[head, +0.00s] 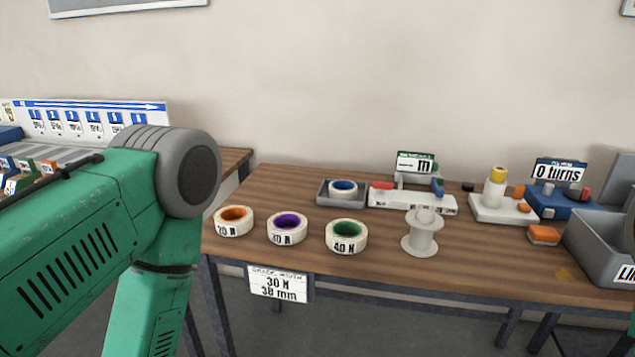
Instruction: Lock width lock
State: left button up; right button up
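No part in the head view is labelled as the width lock, and I cannot tell which one it is. A long white device (412,202) with a red part at its left end, a blue part at its right and a small sign stands at the back of the wooden table. To its right is a white base (502,209) with a yellow-topped post and orange parts. A blue device (558,201) under a "0 turns" sign stands beside it. My green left arm crosses the left side, but its gripper is out of frame. My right gripper is not in view.
Tape rolls with orange (233,222), purple (288,229) and green (347,237) cores stand along the front edge. A grey spool (423,233) stands right of them. A tray (327,195) holds a blue-cored roll. A grey bin (590,248) is at right.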

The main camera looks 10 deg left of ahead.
aim_at(382, 185)
jog(key=i+j+z, duration=0.15)
jog(key=z, duration=0.25)
jog(key=i+j+z, duration=0.15)
jog(key=j+z, duration=0.3)
jog(key=l, duration=0.1)
